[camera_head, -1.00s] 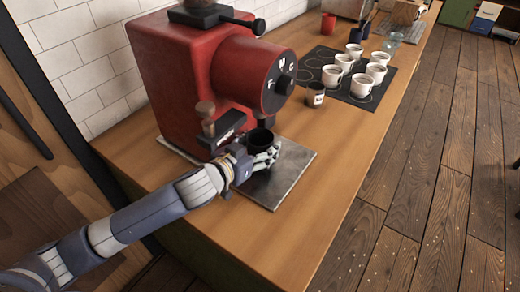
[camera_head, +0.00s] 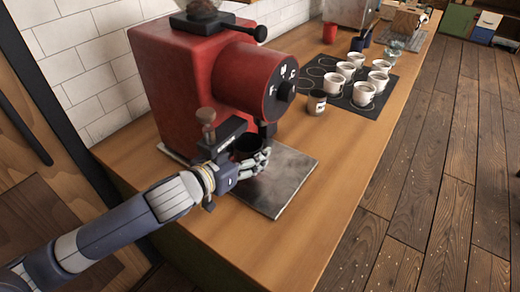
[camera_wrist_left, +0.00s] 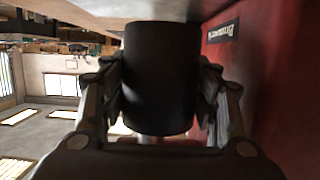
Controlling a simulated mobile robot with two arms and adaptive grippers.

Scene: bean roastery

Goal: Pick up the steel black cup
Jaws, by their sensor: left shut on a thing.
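The black cup (camera_head: 248,147) is under the spout of the red grinder (camera_head: 205,80), over the grey metal tray (camera_head: 290,178). My left gripper (camera_head: 254,164) is shut on it, with the fingers around its side. In the left wrist view the dark cup (camera_wrist_left: 160,78) fills the space between the two fingers of the left gripper (camera_wrist_left: 160,95), one on each side. The cup's lower part is hidden in the head view, so I cannot tell whether it touches the tray. My right gripper is not in view.
Several white cups (camera_head: 364,94) stand on a black mat (camera_head: 345,103) farther along the wooden counter (camera_head: 330,185). A small dark labelled cup (camera_head: 317,102) stands at the mat's near edge. The grinder body is close beside my left gripper. The counter's front right is clear.

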